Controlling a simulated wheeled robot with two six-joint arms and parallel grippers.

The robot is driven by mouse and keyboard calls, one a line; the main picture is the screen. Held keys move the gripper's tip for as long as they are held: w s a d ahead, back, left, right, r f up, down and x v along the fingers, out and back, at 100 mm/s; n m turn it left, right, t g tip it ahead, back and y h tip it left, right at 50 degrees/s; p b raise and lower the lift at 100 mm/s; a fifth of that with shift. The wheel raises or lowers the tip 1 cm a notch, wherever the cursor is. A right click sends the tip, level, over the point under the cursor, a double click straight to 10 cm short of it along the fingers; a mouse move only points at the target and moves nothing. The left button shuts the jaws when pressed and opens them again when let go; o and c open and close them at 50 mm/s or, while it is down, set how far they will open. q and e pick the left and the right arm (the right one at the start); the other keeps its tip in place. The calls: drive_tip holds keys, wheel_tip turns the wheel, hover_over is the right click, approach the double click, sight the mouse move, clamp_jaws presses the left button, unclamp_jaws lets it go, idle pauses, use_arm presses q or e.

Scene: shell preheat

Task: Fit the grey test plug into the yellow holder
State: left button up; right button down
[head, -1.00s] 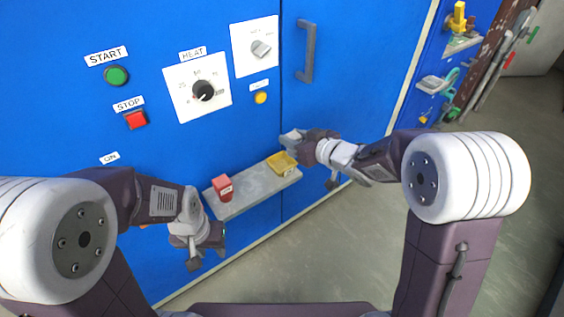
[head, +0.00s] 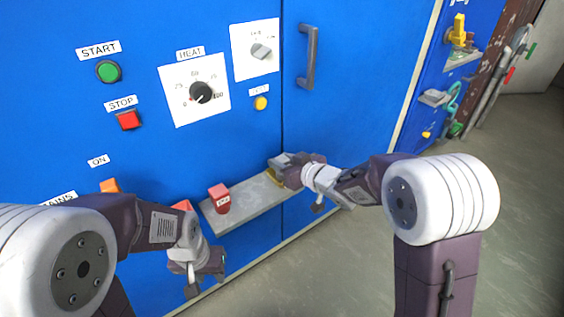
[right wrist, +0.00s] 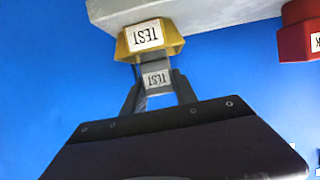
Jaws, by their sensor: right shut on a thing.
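The yellow holder (right wrist: 147,38), labelled TEST, sits at the edge of the grey shelf. In the head view only a strip of the holder (head: 272,179) shows beside my right gripper. My right gripper (right wrist: 154,92) is shut on the grey test plug (right wrist: 156,78), also labelled TEST. The plug is lined up with the holder's open side and its end meets the rim. How deep it sits inside is hidden. In the head view my right gripper (head: 278,168) covers most of the holder. My left gripper (head: 205,278) hangs left of the shelf, away from both; its jaw state is unclear.
A red holder (head: 219,199) stands on the grey shelf (head: 248,200) to the left; part of it also shows in the right wrist view (right wrist: 302,30). The blue panel behind carries a dial (head: 201,92), buttons and a handle (head: 308,56). Open floor lies at right.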

drive_tip(key=shift+f, duration=0.2)
drive_tip(key=c, duration=1)
unclamp_jaws()
drive_tip(key=shift+o, duration=0.2)
drive_tip(key=shift+r, duration=0.1)
